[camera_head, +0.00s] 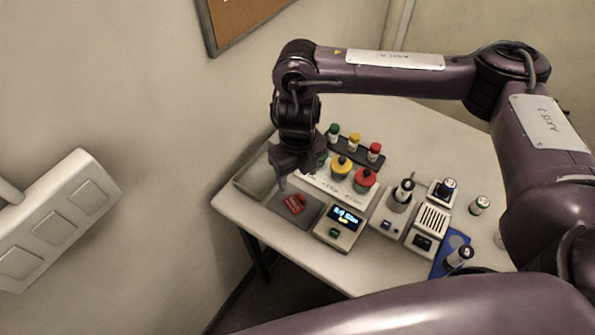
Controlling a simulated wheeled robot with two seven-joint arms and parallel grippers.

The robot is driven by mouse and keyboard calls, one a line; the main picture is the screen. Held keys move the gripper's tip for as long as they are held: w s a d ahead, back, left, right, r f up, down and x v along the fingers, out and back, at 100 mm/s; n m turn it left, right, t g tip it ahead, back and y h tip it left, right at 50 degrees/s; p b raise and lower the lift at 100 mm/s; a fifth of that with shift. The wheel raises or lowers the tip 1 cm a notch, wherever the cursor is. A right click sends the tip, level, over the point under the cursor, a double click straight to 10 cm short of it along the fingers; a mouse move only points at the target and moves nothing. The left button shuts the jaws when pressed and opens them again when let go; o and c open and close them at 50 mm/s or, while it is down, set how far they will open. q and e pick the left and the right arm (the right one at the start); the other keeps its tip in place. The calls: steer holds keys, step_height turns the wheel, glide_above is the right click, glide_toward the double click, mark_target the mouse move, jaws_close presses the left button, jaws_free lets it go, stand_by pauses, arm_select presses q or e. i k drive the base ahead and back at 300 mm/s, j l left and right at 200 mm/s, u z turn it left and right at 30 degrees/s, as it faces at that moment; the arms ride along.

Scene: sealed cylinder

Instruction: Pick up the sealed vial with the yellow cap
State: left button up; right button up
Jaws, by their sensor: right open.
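The vial with the yellow cap (354,142) stands upright in a dark rack (343,152) towards the back of the table, between a green-capped vial (333,132) and a red-capped vial (375,153). My right gripper (287,181) reaches in from the right and hangs down over the left part of the table. It is open, with nothing seen between its fingers. It is left of and apart from the yellow-capped vial. My left gripper is not in view.
Yellow (341,165) and red (365,179) knobs stand in front of the rack. A red item (294,204) lies in a grey tray below the gripper. A display box (340,225) and several small devices stand to the right. The back right of the table is clear.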

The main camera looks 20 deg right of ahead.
mark_target(352, 144)
steer(key=k+j, duration=0.2)
steer(key=k, duration=0.3)
steer(key=k+j, duration=0.25)
steer(key=k, duration=0.2)
